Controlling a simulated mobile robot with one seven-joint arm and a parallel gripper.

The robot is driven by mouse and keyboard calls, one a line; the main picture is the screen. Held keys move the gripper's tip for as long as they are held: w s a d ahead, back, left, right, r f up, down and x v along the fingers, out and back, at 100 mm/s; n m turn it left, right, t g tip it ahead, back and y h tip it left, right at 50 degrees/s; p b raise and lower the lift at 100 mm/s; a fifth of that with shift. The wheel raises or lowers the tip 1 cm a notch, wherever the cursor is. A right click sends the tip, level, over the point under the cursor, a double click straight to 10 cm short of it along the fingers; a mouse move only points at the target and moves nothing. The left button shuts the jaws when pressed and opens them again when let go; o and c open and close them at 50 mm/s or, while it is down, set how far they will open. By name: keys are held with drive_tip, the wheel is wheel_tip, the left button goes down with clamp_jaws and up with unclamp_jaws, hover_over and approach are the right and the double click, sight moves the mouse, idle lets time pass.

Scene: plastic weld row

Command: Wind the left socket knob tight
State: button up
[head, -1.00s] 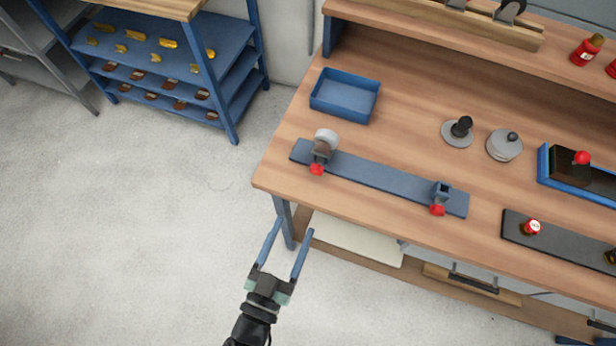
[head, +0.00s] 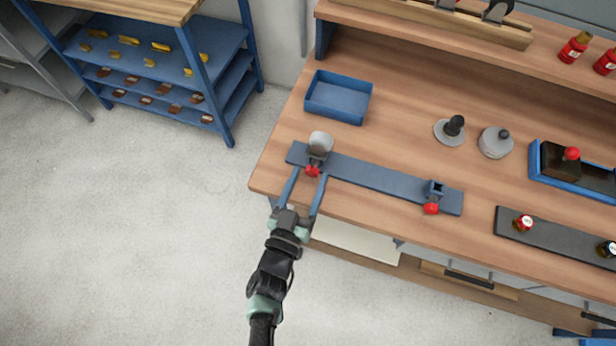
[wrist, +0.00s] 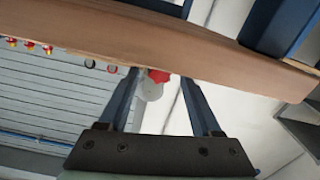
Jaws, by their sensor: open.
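The left socket knob (head: 312,171) is red and sits on the front of the left socket, at the left end of a blue-grey bar on the bench. A pale rounded piece (head: 320,142) stands in that socket. My gripper (head: 307,177) is open, with its two blue fingers on either side of the red knob; I cannot tell whether they touch it. In the wrist view the knob (wrist: 158,76) shows between the finger ends, with the pale piece beside it. The right socket (head: 437,189) is empty and has its own red knob (head: 431,208).
A blue tray (head: 338,97) lies behind the bar. Grey round pieces (head: 495,142) and a blue box (head: 572,172) stand to the right. A dark bar (head: 550,236) lies at the front right. Bare wood surrounds the blue-grey bar (head: 380,178).

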drive_tip(key=shift+w+d, duration=0.1)
drive_tip(key=shift+w, duration=0.15)
clamp_jaws()
drive_tip(key=shift+m, duration=0.3)
drive_tip(key=m+b, duration=0.2)
drive_tip(key=m, duration=0.2)
drive_tip(key=shift+f+b, duration=0.15)
drive_tip(key=shift+b, duration=0.25)
drive_tip(key=shift+s+m+b, duration=0.1)
drive_tip(key=shift+m+b, duration=0.6)
drive_tip(key=shift+m, duration=1.5)
